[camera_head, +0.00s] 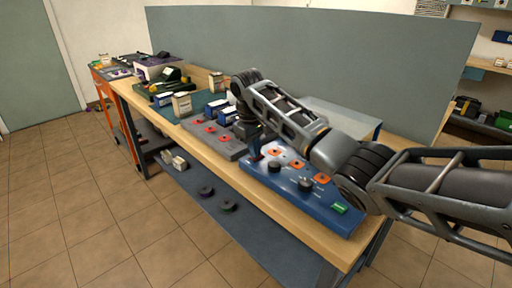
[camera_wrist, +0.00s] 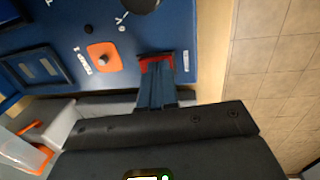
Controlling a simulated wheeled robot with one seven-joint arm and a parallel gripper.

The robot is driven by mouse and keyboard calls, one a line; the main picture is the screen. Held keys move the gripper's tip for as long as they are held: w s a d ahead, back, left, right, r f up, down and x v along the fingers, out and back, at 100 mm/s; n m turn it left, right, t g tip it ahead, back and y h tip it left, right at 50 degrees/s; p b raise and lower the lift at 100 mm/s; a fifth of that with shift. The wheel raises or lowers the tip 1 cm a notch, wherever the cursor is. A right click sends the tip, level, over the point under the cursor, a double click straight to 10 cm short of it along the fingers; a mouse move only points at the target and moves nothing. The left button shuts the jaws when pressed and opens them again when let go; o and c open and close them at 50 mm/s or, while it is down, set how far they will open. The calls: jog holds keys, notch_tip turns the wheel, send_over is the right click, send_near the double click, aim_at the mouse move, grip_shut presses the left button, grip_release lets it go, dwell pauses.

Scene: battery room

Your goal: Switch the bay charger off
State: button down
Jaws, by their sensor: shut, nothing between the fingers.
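The blue charger panel (camera_head: 270,182) lies on the front right of the workbench, with orange plates, black knobs and a green rocker (camera_head: 338,208) at its right end. My gripper (camera_head: 254,151) points down at the panel's left end. In the wrist view my gripper (camera_wrist: 157,78) is shut, with its fingertips at a red rocker (camera_wrist: 155,60) set in the blue panel (camera_wrist: 180,20). The tips overlap the rocker's near edge; I cannot tell whether they touch it. An orange plate with a small button (camera_wrist: 104,57) sits beside it. The arm hides part of the panel in the head view.
A grey panel with red plates (camera_head: 228,148) lies left of the blue one. Boxes (camera_head: 182,103) and a green case stand farther left on the wooden workbench (camera_head: 140,106). A grey screen (camera_head: 330,50) closes off the back. The tiled floor in front is clear.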

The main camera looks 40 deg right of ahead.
jog(key=shift+r, duration=0.15)
jog(key=r+p, duration=0.3)
jog(key=p, duration=0.1)
jog(key=shift+a+r, duration=0.25)
jog(key=shift+r, duration=0.15)
notch_tip(320, 180, up, 10)
jog(key=a+p, duration=0.1)
jog(key=shift+p, duration=0.3)
jog(key=shift+f, duration=0.1)
